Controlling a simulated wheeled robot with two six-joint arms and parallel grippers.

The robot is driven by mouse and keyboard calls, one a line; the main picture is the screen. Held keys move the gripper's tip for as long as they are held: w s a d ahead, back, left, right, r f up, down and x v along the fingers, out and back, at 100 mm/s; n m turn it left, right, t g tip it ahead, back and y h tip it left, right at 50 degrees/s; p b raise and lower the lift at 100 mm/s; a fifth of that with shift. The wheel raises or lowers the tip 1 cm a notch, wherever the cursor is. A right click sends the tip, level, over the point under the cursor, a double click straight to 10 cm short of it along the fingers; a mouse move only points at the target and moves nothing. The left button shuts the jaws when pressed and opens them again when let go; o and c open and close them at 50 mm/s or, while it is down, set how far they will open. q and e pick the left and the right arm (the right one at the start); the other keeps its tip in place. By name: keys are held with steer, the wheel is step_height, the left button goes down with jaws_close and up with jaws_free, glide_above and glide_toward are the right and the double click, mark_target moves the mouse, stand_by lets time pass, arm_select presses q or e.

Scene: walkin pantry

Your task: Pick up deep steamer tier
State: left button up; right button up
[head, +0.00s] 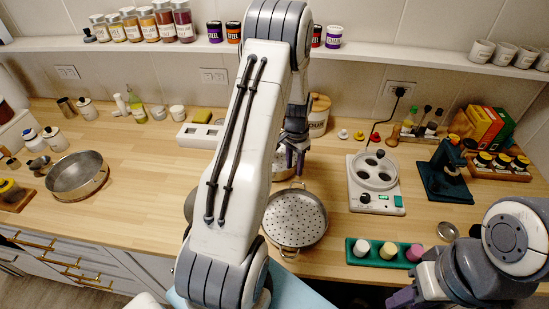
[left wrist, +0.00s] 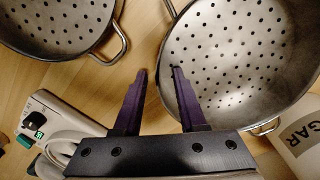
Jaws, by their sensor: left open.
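Two perforated metal steamer tiers with wire handles show. One (head: 297,217) stands on the counter in front of my left gripper; it is at the upper left of the left wrist view (left wrist: 55,25). The other, deep-walled, fills the right of the left wrist view (left wrist: 235,60); in the head view it is mostly hidden behind my arm and gripper (head: 283,172). My left gripper (left wrist: 159,75) is open and empty, with its fingertips on either side of this tier's near rim in the picture; contact is unclear. My right gripper (head: 408,294) is low at right, its opening unclear.
A sugar canister (head: 319,116) stands close behind the deep tier. A white egg cooker (head: 375,192) is to the right, with a green tray of cups (head: 386,252) in front. A round sieve (head: 78,176) lies far left. A shelf of jars runs above.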

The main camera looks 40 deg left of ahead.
arm_select(q)
steer(key=shift+f, duration=0.1)
steer(key=shift+c, duration=0.3)
jaws_close()
stand_by(1.1)
